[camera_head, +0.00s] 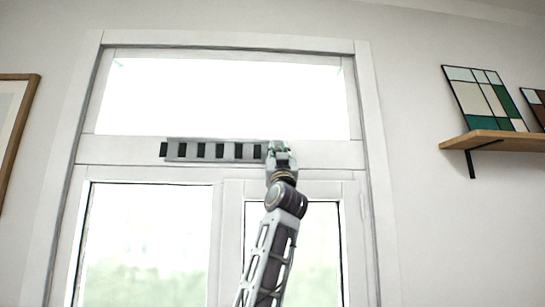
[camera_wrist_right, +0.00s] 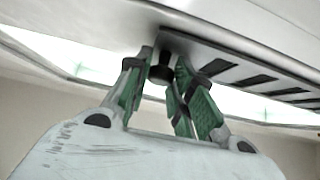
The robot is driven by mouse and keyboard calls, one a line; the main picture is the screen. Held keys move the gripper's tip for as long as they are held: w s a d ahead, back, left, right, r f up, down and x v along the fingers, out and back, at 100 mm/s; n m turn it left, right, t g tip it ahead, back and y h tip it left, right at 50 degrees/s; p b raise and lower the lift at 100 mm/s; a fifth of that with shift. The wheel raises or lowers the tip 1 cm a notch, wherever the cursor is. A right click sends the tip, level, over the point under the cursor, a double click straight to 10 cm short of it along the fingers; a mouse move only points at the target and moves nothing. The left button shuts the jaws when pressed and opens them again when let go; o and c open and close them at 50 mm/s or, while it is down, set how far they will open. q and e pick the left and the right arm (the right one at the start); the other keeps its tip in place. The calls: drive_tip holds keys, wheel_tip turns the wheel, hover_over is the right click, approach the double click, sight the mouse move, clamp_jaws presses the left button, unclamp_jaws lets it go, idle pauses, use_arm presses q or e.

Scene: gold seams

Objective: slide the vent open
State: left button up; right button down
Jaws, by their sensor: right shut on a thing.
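The vent (camera_head: 213,150) is a long grey strip with a row of dark slots, set on the white crossbar between the upper pane and the lower sashes. A dark slot shows at its left end. My right gripper (camera_head: 279,152) is at the right end of the vent and hides that end. In the right wrist view the vent (camera_wrist_right: 237,62) runs off to the right, and my right gripper's green fingers (camera_wrist_right: 163,68) are shut on a small dark knob (camera_wrist_right: 160,74) under its near end. My left gripper is not in view.
The white window frame (camera_head: 368,150) surrounds the vent. A wooden shelf (camera_head: 497,141) with a framed picture (camera_head: 485,98) is on the wall at right. Another wooden frame (camera_head: 15,140) hangs at far left. The crossbar left of the vent is clear.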

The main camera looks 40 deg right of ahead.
drive_tip(key=shift+s+d+r, duration=0.1)
drive_tip(key=c, duration=1.4)
unclamp_jaws()
drive_tip(key=shift+o, duration=0.7)
drive_tip(key=shift+d, duration=0.2)
drive_tip(key=shift+a+f, duration=0.2)
drive_tip(key=v, duration=1.1)
drive_tip(key=shift+s+f, duration=0.25)
drive_tip(key=shift+s, duration=0.1)
